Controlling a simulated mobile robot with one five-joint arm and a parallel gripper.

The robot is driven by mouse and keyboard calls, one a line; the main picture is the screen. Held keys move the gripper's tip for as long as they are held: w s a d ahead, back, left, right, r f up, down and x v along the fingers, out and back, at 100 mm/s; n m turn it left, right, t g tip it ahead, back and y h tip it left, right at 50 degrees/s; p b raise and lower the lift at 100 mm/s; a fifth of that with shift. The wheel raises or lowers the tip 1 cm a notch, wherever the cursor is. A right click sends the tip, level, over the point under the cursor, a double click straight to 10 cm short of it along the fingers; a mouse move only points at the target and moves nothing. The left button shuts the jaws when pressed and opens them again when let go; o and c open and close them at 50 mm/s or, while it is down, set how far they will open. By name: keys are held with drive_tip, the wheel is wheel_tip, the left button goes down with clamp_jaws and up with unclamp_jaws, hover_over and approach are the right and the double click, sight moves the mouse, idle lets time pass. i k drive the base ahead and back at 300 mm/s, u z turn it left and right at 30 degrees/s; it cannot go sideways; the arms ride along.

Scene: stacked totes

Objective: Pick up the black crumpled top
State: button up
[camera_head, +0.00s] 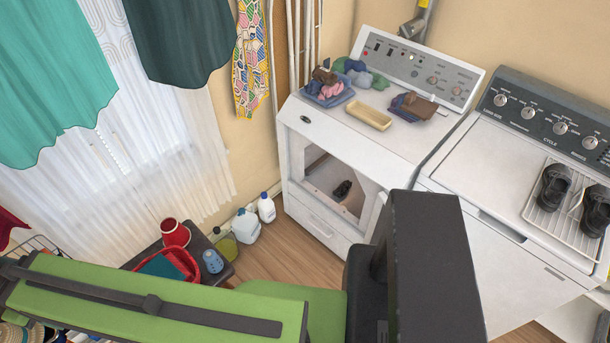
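A small black crumpled item (343,190), which looks like the black top, lies inside the open front of the white dryer (300,122). It rests low in the opening, apart from the opening's edges. Its finer shape is too small to tell. My green and black arm parts fill the lower part of the view, in front of and below the dryer. My gripper's fingers do not show.
Folded clothes, a tan tray (369,116) and a blue basket (327,95) sit on the dryer. A washer (464,182) at right holds a shoe rack (545,215). Jugs (246,226) and a dark bench (197,241) stand at left. Some wooden floor (268,262) is clear.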

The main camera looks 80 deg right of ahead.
sight(342, 189)
drive_tip(key=u, duration=2)
drive_tip(key=k, duration=0.7)
drive_tip(key=z, duration=2.2)
